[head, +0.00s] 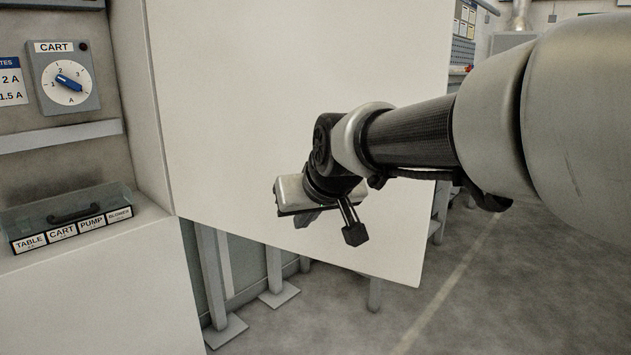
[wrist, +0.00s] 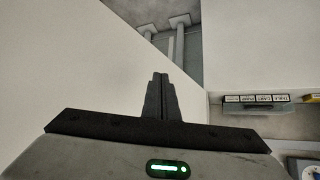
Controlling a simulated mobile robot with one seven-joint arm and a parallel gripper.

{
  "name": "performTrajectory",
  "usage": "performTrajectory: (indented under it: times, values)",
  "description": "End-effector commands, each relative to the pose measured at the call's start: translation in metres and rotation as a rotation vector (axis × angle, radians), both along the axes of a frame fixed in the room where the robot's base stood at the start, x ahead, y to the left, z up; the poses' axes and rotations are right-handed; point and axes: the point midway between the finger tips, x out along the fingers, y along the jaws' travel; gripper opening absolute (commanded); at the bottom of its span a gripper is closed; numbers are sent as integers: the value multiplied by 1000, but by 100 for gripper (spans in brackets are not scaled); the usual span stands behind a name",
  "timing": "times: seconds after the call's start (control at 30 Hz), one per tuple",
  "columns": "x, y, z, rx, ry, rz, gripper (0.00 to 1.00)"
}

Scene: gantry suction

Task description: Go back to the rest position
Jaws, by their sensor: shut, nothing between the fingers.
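My gripper (head: 330,229) hangs at the end of my arm in the middle of the head view, in front of a large pale panel. In the wrist view my gripper's fingers (wrist: 160,78) are together with nothing between them. The gripper appears apart from the panel and from the cabinet on the left. No object is held.
The pale panel (head: 290,90) stands out from a cabinet. Inside the cabinet are a CART dial (head: 66,82) with a blue knob and a clear box (head: 75,212) with labels such as TABLE, CART and PUMP. Grey floor (head: 500,290) lies open at the right.

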Motion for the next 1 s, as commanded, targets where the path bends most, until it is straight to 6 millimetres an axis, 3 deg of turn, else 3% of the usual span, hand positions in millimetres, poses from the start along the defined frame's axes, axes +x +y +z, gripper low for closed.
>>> performTrajectory:
  times: [0.03,0.2,0.4,0.6,0.63,0.87,1.0]
  values:
    - [-28,-31,-1,-8,26,-46,0]
    - [-109,-98,-24,-37,131,-159,0]
    - [-181,-139,-54,-52,220,-258,0]
    - [-242,-165,-86,-60,295,-345,0]
    - [-238,-164,-63,-59,292,-338,0]
    - [-236,-163,-10,-60,293,-333,0]
    - [-236,-163,32,-60,292,-333,0]
